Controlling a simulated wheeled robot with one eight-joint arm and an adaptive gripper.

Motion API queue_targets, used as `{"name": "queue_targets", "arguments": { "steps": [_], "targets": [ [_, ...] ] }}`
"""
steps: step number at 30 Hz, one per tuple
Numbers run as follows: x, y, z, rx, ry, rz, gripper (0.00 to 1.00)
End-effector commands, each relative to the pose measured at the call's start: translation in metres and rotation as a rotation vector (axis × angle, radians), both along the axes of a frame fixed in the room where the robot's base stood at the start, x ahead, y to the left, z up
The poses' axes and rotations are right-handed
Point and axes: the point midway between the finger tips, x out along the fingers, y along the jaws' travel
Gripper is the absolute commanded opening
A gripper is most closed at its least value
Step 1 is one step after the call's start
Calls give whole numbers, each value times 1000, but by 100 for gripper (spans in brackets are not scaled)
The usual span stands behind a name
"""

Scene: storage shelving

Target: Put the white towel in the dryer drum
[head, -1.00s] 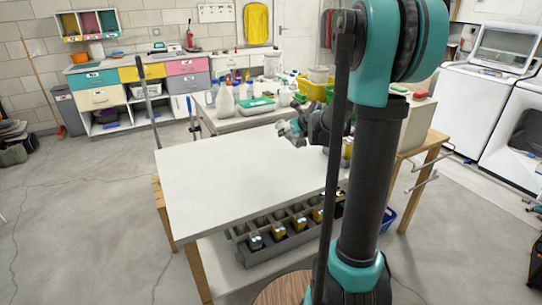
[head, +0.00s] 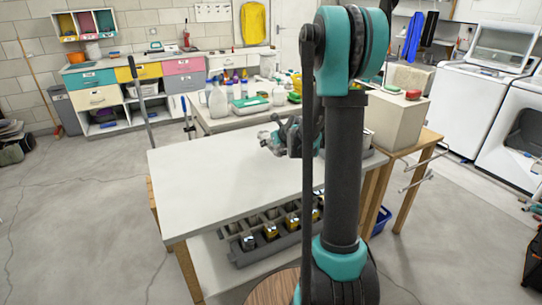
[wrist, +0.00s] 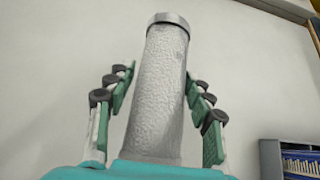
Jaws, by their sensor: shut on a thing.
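My gripper (wrist: 160,88) is shut on a pale grey-white, textured cylinder (wrist: 158,95) with a darker grey band at its far end. I cannot tell whether this is the white towel rolled up. In the head view my gripper (head: 272,142) is small, above the far part of the white table, and what it holds is not clear there. A white front-loading machine (head: 508,155) with a dark door opening (head: 527,132) stands at the far right, cut by the picture edge. It may be the dryer; its drum interior is too dark to read.
A white table (head: 215,180) fills the middle, with a grey divided tray (head: 268,240) below. A beige box (head: 390,118) stands right of my arm. A top-loading machine (head: 475,105) with raised lid is behind. Bottles and containers crowd the back counter.

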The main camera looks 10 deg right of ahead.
Motion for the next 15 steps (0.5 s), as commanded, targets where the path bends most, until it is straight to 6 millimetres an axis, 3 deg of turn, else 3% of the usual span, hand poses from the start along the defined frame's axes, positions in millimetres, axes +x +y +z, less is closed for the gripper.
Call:
{"name": "queue_targets", "arguments": {
  "steps": [3, 8, 15],
  "targets": [
    [0, 0, -17, 0, 0, 0, 10],
    [0, 0, -27, 0, 0, 0, 10],
    [1, 0, -56, 0, 0, 0, 10]
  ]
}}
